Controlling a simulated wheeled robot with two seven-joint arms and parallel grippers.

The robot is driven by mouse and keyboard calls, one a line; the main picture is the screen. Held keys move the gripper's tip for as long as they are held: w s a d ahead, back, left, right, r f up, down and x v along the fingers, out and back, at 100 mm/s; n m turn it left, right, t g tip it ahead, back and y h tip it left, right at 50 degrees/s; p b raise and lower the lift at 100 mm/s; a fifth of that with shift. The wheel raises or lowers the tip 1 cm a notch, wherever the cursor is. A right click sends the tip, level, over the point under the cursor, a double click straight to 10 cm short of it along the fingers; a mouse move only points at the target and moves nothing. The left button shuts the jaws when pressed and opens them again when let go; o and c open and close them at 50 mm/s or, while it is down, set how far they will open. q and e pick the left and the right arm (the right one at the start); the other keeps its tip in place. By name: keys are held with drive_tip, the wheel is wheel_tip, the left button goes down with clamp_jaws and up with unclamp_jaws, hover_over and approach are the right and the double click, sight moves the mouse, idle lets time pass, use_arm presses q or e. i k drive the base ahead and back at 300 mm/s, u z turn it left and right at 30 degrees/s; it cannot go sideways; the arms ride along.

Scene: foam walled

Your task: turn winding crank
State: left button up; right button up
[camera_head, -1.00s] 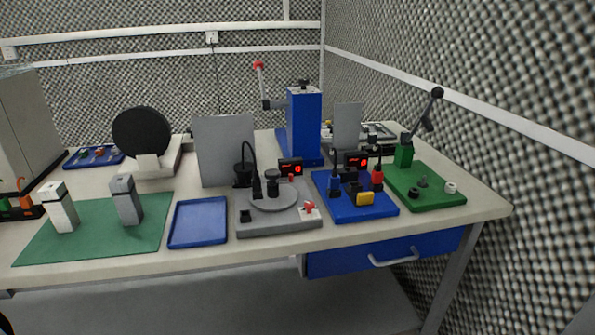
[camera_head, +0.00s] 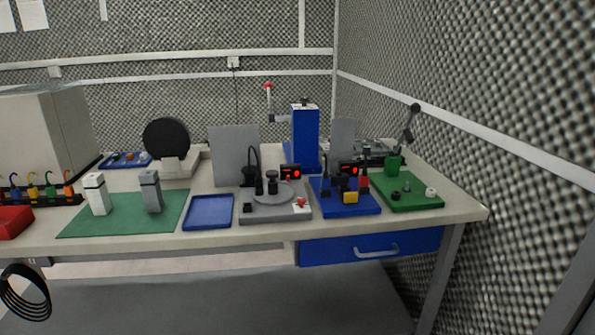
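A grey unit (camera_head: 273,215) with a round disc (camera_head: 273,192) on top stands near the front of the table. A small red-handled part (camera_head: 301,202) sits at its front right corner. A tall blue press (camera_head: 305,138) behind it has a side lever with a red knob (camera_head: 268,86). A black-knobbed lever (camera_head: 411,125) rises from a green block on a green base (camera_head: 405,202) at the right. I cannot tell which of these is the winding crank. Neither of my grippers shows.
A blue tray (camera_head: 208,212), a green mat (camera_head: 120,226) with two upright blocks, and a blue fixture (camera_head: 345,208) line the table's front. A red bin (camera_head: 12,222) and colored hooks stand at the left. A blue drawer (camera_head: 372,246) hangs below. Foam walls close the back and right.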

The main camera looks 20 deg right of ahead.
sight(274, 192)
drive_tip(key=z, duration=0.75)
drive_tip(key=i, duration=0.5)
drive_tip(key=z, duration=0.05)
